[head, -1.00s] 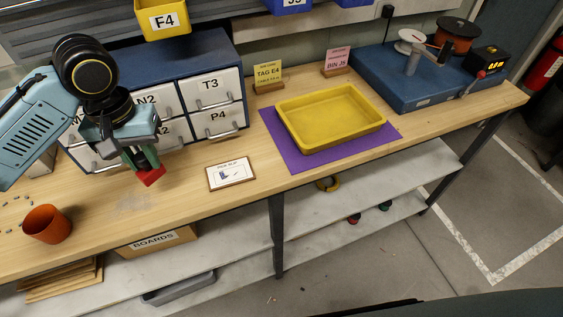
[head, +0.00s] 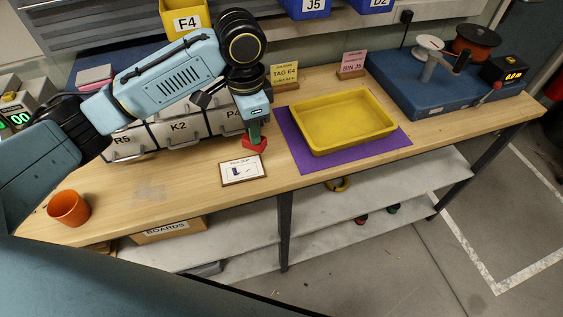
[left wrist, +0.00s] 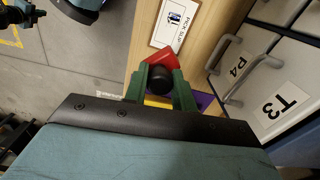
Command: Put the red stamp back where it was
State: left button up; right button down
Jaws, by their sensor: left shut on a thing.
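My left gripper (head: 255,127) is shut on the red stamp (head: 254,146), in front of the drawer unit's right end. The stamp's red base points down, just behind the pick slip card (head: 243,170). I cannot tell whether it touches the bench. In the left wrist view the green fingers (left wrist: 160,84) are closed around the stamp's dark round handle, with the red base (left wrist: 154,55) beyond them. The card (left wrist: 175,22) lies close by there. My right gripper is not in view.
A yellow tray (head: 343,147) on a purple mat (head: 297,150) lies right of the stamp. Drawers (head: 180,125) with bar handles stand behind. An orange cup (head: 69,208) stands at the left. The bench's left front is mostly clear.

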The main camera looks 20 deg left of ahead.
pick_arm(q)
jog(key=m, duration=0.2)
jog(key=d+m+p, duration=0.1)
jog(key=m, duration=0.4)
jog(key=shift+w+d+r+p, duration=0.2)
jog(key=shift+w+r+p, duration=0.05)
jog(key=shift+w+p, duration=0.15)
jog(key=d+f+m+p, duration=0.1)
jog(key=f+m, duration=0.2)
jog(key=m, duration=0.4)
jog(key=w+d+f+m+p, duration=0.1)
jog(key=f+m+p, duration=0.1)
jog(key=m, duration=0.5)
jog(key=d+f+m+p, duration=0.1)
jog(key=f+m+p, duration=0.1)
jog(key=f+m, duration=0.2)
jog(key=shift+w+d+m, duration=0.15)
jog(key=shift+d+m, duration=0.05)
jog(key=shift+m, duration=0.5)
jog(key=shift+w+d+m, duration=0.1)
jog(key=shift+d+m, duration=0.05)
jog(key=shift+m, duration=0.55)
jog(key=shift+w+f, duration=0.1)
jog(key=shift+f, duration=0.25)
jog(key=shift+f, duration=0.2)
jog(key=o, duration=0.8)
